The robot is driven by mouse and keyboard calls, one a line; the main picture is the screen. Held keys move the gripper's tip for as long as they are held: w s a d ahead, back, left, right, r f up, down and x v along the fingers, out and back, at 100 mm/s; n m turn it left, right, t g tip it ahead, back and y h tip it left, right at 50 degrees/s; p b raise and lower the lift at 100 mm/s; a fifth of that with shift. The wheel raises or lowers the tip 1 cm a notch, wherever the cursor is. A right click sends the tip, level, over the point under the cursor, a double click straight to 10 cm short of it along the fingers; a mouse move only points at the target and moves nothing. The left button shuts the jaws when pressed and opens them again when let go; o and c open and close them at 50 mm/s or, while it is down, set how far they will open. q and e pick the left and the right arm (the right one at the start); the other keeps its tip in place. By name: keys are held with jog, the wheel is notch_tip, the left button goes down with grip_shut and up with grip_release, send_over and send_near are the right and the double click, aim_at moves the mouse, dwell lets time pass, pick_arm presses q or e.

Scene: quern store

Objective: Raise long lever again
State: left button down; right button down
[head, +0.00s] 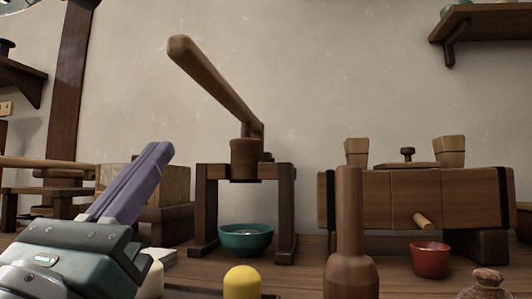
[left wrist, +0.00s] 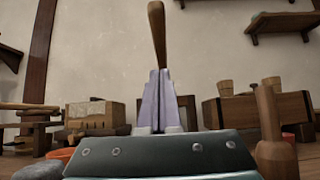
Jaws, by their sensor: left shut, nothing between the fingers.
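The long wooden lever (head: 218,80) slants up to the left from its pivot on a dark wooden press frame (head: 284,205), its free end high. A wooden cup-shaped block hangs at the frame's top, above a teal bowl (head: 246,241). The lever also shows in the left wrist view (left wrist: 157,35), rising behind my fingers. My left gripper (head: 158,153) is at the lower left of the head view, its purple fingers shut and empty. In the head view it is below and apart from the lever; in the wrist view (left wrist: 159,80) the fingertips overlap the lever's lower part. My right gripper is out of view.
A tall wooden pestle-like object (head: 350,240) and a yellow-topped object (head: 242,282) stand in front. A wooden box mill (head: 395,197) with a red cup (head: 429,260) stands at right. A pale block (head: 175,183) is behind my left gripper. Wall space above is clear.

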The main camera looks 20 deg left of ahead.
aim_at(197, 77)
pick_arm(q)
jog(key=p+x, duration=0.1)
jog(key=x, duration=0.2)
jog(key=s+r+p+x, duration=0.1)
jog(key=x, duration=0.2)
jog(key=p+x, duration=0.1)
jog(key=x, duration=0.2)
jog(key=shift+w+d+r, duration=0.1)
jog(key=shift+r, duration=0.4)
jog(key=shift+r+p, duration=0.45)
jog(key=shift+r, duration=0.05)
